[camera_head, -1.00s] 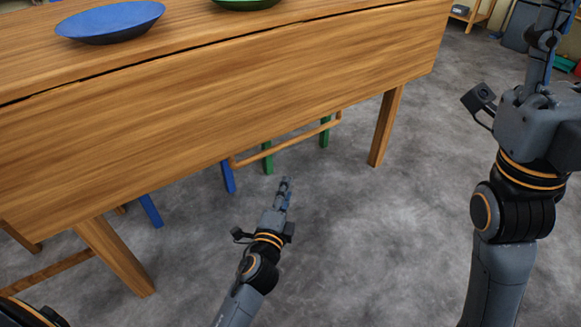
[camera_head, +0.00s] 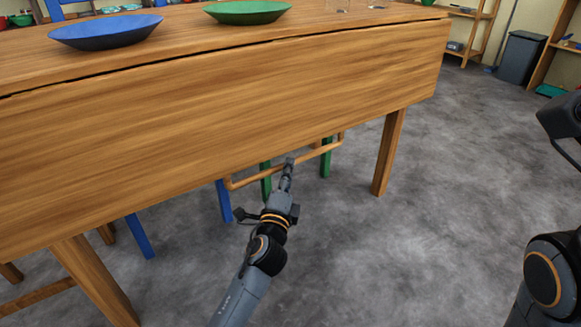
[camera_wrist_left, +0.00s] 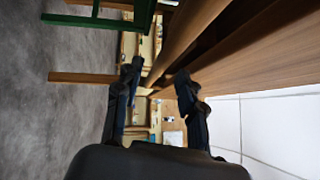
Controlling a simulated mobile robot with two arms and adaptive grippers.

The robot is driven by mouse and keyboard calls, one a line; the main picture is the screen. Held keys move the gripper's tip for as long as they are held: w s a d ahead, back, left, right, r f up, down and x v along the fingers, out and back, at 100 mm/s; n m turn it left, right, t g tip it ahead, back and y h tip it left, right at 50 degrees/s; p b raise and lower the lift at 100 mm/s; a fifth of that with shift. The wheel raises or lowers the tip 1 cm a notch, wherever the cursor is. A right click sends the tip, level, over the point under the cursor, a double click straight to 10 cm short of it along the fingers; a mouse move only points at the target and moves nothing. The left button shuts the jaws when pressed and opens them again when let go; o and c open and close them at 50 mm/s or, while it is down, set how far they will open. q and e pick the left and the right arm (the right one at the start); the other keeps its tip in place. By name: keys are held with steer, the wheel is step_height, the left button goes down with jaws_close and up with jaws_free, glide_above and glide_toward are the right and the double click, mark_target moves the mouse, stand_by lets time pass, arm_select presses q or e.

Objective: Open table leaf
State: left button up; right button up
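The wooden table leaf (camera_head: 240,105) hangs down along the near side of the table (camera_head: 320,32), with a dark seam between them. A thin wooden bar (camera_head: 248,179) runs below the leaf's lower edge. My left gripper (camera_head: 289,163) is at this bar, near its middle; whether it touches the bar I cannot tell. In the left wrist view its two dark fingers (camera_wrist_left: 158,80) stand apart, with wooden boards (camera_wrist_left: 250,50) beyond and to the right. My right arm shows at the right edge of the head view, but its gripper is out of frame.
A blue plate (camera_head: 105,31) and a green plate (camera_head: 247,12) sit on the tabletop. Blue and green stool legs (camera_head: 326,158) stand beneath. A table leg (camera_head: 388,150) is at the right. The grey floor (camera_head: 420,240) in front is clear.

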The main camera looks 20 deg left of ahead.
arm_select(q)
steer(key=shift+w+a+r+b, duration=0.15)
steer(key=shift+w+b, duration=0.1)
steer(key=shift+w, duration=0.75)
steer(key=shift+w+a+r+b, duration=0.1)
steer(key=shift+w+b, duration=0.15)
steer(key=shift+w, duration=0.75)
jaws_close()
